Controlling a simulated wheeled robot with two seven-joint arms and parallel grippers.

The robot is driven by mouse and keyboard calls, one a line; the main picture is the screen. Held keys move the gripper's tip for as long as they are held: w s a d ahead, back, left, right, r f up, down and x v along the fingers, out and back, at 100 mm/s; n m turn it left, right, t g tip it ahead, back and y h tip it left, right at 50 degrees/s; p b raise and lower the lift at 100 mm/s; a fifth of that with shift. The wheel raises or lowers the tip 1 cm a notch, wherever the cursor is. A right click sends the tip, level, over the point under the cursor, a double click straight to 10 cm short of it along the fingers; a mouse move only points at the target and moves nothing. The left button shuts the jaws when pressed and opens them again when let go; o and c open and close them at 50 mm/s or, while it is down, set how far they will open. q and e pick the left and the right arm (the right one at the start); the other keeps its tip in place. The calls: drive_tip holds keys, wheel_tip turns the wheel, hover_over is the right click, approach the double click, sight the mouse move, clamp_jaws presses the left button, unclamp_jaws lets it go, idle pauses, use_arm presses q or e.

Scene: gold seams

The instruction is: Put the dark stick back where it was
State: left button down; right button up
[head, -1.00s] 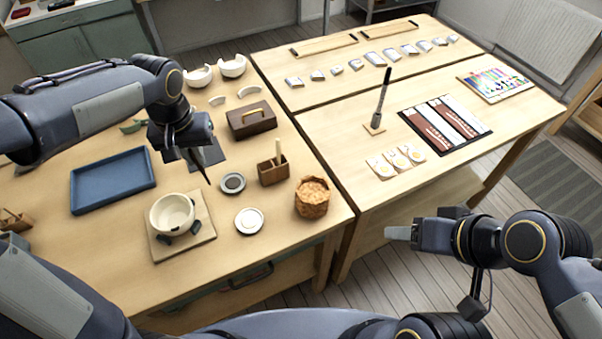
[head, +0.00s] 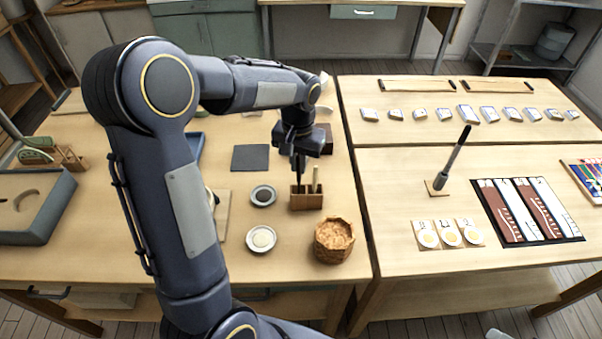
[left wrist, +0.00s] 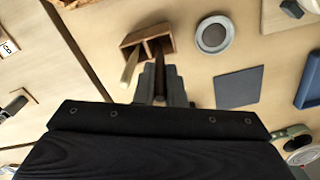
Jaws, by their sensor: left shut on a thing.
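My left gripper (head: 300,152) is shut on the dark stick (head: 298,172) and holds it upright, point down, over the wooden holder (head: 306,202). The stick's lower end meets the holder's left compartment in the head view; how deep it sits I cannot tell. A pale stick (head: 315,178) stands in the holder's right part. The left wrist view shows the dark stick (left wrist: 159,75) between the fingers, its far end at the holder (left wrist: 146,42), with the pale stick (left wrist: 130,68) beside it. Only a grey tip, apparently of my right gripper (head: 497,334), shows at the bottom edge.
A small dark dish (head: 263,196), a pale dish (head: 261,239) and a woven basket (head: 334,240) stand close around the holder. A dark square mat (head: 250,158) lies behind left. The right table carries an upright brush (head: 455,160), cards and strips.

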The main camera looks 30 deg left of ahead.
sight(298, 181)
use_arm(q)
drive_tip(key=shift+f, duration=1.7)
drive_tip(key=shift+f, duration=0.1)
drive_tip(key=c, duration=1.5)
unclamp_jaws()
